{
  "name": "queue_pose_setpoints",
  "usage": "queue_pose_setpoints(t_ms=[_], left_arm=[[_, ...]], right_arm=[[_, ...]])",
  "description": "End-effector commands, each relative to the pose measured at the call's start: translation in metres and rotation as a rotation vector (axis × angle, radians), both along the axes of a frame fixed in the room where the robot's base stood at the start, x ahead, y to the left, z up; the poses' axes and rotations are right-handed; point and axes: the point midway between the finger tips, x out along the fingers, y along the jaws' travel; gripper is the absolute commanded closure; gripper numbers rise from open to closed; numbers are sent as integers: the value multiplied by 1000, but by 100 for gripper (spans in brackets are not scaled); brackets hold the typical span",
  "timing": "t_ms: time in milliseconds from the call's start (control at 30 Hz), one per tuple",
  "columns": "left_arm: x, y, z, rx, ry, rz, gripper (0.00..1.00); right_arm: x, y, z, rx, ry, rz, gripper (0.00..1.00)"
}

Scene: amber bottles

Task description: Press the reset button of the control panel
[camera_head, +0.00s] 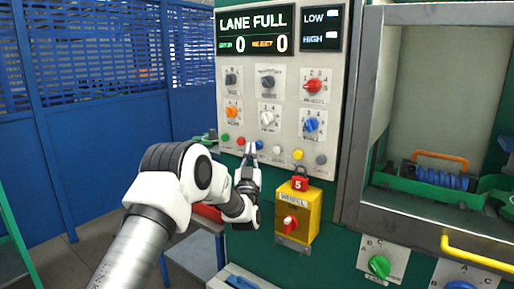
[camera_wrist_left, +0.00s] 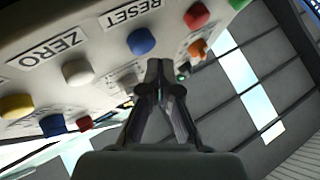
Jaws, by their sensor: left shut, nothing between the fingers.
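The control panel (camera_head: 270,105) is a pale upright board with a row of coloured buttons along its lower part. The blue reset button (camera_head: 260,145) is in that row, between a red and a white button. In the left wrist view the blue button (camera_wrist_left: 142,42) shows beside a RESET label (camera_wrist_left: 134,17). My left gripper (camera_head: 250,150) is shut and empty, its tips close to the blue button and a little left of it. In the wrist view its fingertips (camera_wrist_left: 160,68) appear just beside the button; I cannot tell whether they touch. My right gripper is not in view.
A display reading LANE FULL (camera_head: 254,30) and several knobs sit above the buttons. A yellow box with a red knob (camera_head: 290,224) juts out below. A white button (camera_wrist_left: 78,72) labelled ZERO is close by. A yellow handle (camera_head: 475,256) is at lower right.

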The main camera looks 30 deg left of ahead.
Motion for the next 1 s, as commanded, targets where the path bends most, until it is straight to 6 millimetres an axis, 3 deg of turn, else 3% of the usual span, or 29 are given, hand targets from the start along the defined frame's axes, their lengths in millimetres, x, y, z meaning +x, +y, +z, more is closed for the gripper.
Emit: queue_pose_setpoints(t_ms=[1000], left_arm=[[4,0,-2,0,0,0,100]], right_arm=[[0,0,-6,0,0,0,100]])
